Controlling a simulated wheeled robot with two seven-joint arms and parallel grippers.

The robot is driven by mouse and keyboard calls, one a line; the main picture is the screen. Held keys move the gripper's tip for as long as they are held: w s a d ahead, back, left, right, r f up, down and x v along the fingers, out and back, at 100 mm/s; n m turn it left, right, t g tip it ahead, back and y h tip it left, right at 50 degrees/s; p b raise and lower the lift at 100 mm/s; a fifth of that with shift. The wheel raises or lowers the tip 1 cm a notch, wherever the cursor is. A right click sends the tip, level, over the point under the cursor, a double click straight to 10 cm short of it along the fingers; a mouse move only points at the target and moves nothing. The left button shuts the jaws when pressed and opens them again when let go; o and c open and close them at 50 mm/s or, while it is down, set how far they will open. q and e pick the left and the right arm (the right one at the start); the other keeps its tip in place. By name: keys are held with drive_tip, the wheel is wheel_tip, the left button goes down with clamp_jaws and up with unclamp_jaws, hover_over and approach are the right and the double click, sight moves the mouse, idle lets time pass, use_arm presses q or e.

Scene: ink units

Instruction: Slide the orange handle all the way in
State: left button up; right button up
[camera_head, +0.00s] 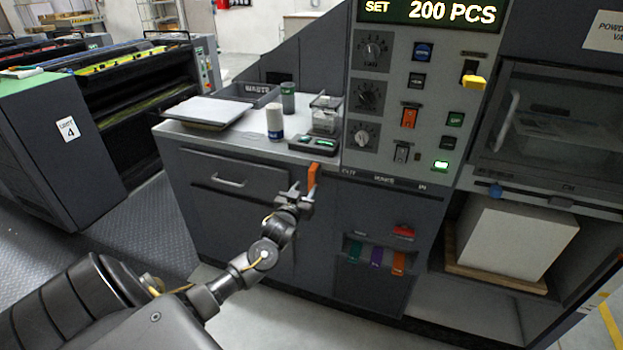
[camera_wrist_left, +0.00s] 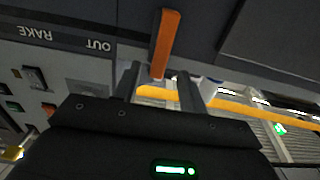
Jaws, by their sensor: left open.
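The orange handle (camera_head: 313,174) is a small upright bar on the front of the grey cabinet, at the OUT end of a dark strip (camera_head: 384,181) marked OUT, RAKE and IN. My left gripper (camera_head: 299,191) is open at the handle's lower left in the head view. In the left wrist view, which shows the labels upside down, the handle (camera_wrist_left: 165,43) reaches down towards the gap between the two open fingers (camera_wrist_left: 158,80). Whether the fingers touch it, I cannot tell. My right gripper is not in view.
Coloured levers (camera_head: 377,256) sit below. The cabinet front beneath the strip is mostly flat.

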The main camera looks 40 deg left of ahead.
sight(311, 180)
use_arm(q)
drive_tip(key=x, duration=0.6)
drive_tip(key=shift+w+a, duration=0.15)
drive_tip(key=shift+w, duration=0.2)
clamp_jaws()
